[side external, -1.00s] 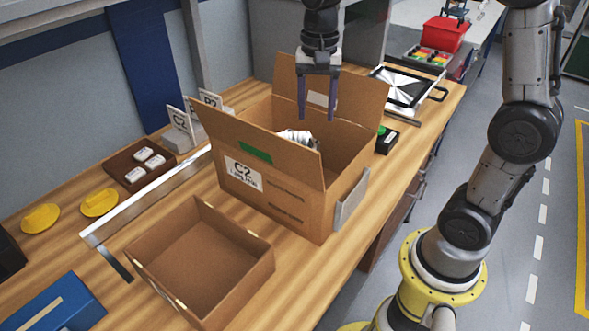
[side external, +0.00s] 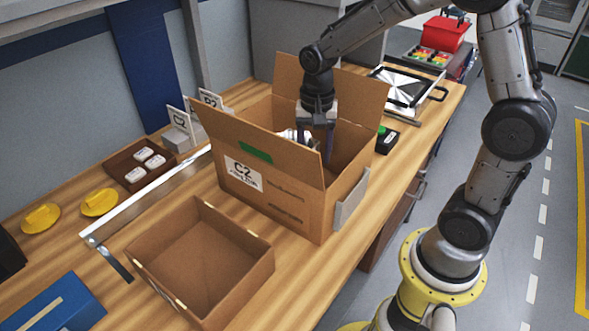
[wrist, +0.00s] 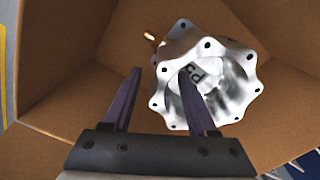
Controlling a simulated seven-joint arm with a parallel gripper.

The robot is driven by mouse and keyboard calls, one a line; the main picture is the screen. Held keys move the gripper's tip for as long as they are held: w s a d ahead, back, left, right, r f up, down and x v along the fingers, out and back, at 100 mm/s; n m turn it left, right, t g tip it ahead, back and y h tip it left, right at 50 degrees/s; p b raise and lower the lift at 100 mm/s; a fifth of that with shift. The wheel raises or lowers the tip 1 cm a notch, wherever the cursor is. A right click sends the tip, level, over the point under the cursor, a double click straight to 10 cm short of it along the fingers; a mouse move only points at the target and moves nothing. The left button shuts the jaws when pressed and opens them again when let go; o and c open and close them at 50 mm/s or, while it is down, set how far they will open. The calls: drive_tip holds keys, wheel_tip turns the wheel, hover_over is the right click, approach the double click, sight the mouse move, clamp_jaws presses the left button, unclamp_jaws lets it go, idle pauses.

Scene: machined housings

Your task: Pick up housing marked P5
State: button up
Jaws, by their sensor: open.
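A silvery metal housing (wrist: 232,72) with a scalloped, bolt-holed flange lies in the large cardboard box. In the wrist view its dark marking (wrist: 193,72) is partly covered by my right finger, so I cannot read it in full. In the side view only a bit of the housing (side external: 288,134) shows over the box wall. My gripper (wrist: 161,74) is open and empty. Its right finger overlaps the housing in the wrist view; the left finger is over bare cardboard to its left. In the side view my gripper (side external: 316,148) reaches down inside the box, its tips partly hidden.
The large box (side external: 290,208) labelled C2 has raised flaps around my gripper. An open, empty cardboard tray (side external: 240,268) stands in front of it. Yellow parts (side external: 99,202) and a brown tray with white blocks (side external: 124,166) lie left.

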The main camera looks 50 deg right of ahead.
clamp_jaws()
idle(1.3)
drive_tip(key=shift+w+r, duration=0.1)
drive_tip(key=shift+r, duration=0.05)
